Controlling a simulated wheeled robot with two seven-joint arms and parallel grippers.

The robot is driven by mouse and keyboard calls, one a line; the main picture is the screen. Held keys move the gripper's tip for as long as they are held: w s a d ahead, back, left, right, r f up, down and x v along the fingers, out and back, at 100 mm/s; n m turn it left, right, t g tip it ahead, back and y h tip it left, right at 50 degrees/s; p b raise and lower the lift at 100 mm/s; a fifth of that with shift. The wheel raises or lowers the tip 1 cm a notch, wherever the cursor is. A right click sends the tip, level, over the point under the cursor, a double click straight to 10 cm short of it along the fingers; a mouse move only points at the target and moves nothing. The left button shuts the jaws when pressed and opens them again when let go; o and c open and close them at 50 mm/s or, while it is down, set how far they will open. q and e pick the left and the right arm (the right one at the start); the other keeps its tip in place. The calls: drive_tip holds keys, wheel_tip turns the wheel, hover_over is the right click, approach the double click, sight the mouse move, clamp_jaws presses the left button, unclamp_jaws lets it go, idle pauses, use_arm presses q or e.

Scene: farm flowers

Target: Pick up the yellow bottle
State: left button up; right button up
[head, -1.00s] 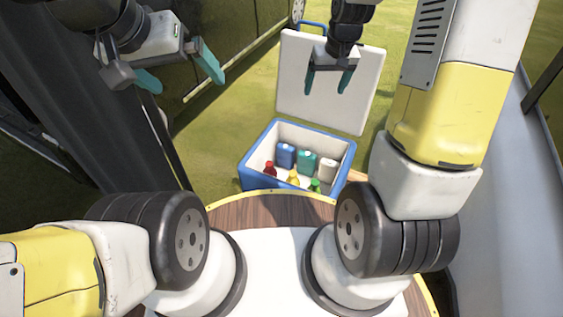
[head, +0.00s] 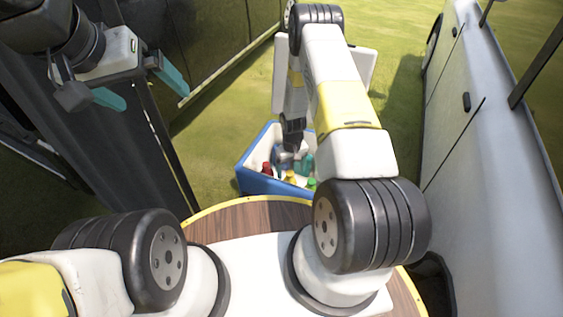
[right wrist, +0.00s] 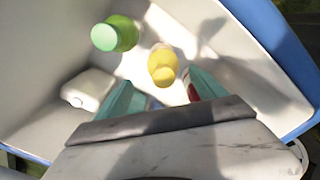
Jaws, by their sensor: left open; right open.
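The yellow bottle (head: 290,176) stands in the blue and white cooler (head: 252,183), near its front wall in the head view. In the right wrist view the yellow bottle (right wrist: 163,62) shows cap-first, just beyond and roughly between my right fingertips. My right gripper (right wrist: 162,86) is open, with its teal fingers inside the cooler and nothing held between them. In the head view my right arm covers much of the cooler and its gripper is hard to make out. My left gripper (head: 147,82) is open and empty, high at the upper left, far from the cooler.
A green bottle (right wrist: 115,34) stands left of the yellow one in the right wrist view. A white container (right wrist: 87,88) lies further left. A red bottle (head: 266,168) is at the cooler's left side. Cooler walls enclose my right gripper. A white vehicle (head: 475,150) stands right.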

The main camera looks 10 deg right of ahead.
sight(290, 179)
drive_tip(key=f, duration=0.5)
drive_tip(key=shift+s+a+f, duration=0.2)
drive_tip(key=shift+s+a, duration=0.05)
drive_tip(key=shift+a, duration=0.05)
clamp_jaws()
